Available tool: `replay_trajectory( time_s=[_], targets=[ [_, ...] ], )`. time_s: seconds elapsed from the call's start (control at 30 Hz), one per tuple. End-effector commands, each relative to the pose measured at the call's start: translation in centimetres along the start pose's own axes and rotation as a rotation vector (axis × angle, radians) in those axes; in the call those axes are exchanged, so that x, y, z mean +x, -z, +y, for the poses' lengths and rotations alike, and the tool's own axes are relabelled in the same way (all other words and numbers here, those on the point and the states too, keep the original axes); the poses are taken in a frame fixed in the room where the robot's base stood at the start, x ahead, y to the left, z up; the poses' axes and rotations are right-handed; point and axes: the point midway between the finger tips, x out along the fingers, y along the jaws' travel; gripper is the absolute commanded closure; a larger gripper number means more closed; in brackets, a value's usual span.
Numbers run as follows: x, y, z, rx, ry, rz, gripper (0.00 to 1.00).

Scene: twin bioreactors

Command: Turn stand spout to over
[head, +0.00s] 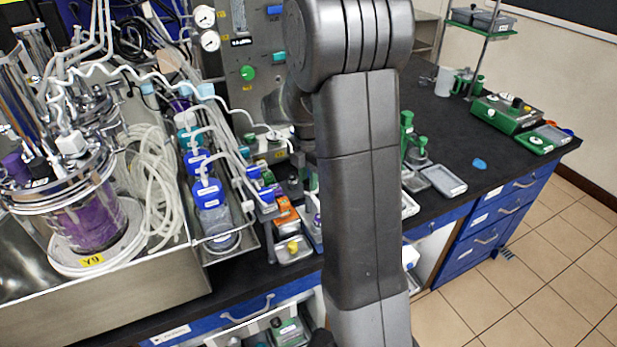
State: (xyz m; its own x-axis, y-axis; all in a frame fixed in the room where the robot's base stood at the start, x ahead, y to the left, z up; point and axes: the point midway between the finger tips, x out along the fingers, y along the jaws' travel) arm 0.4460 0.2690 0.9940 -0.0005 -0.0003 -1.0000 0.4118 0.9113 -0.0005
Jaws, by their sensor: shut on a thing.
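My grey arm stands upright across the middle of the head view and hides what lies behind it. My gripper does not show; it is hidden behind the arm or out of frame. I cannot make out the stand spout for certain. A green stand-like piece (417,150) shows just right of the arm on the black bench, partly covered by it. A thin-posted stand (487,55) with green-edged shelves rises at the far right back.
A bioreactor vessel (88,215) with purple liquid stands at left in a steel tray, beside coiled tubing (155,190). Blue-capped bottles (210,195) stand left of my arm. A green box (507,114) is on the black bench (520,165). Tiled floor is clear at right.

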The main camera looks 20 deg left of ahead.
Motion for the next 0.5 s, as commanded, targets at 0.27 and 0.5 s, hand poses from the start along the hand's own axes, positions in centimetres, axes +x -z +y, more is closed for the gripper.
replay_trajectory(
  time_s=[0.27,0.5],
  targets=[
    [-0.09,-0.03,0.07,0.0,-0.002,-0.001,0.74],
    [-0.05,-0.01,0.04,0.0,-0.001,-0.001,0.54]
  ],
)
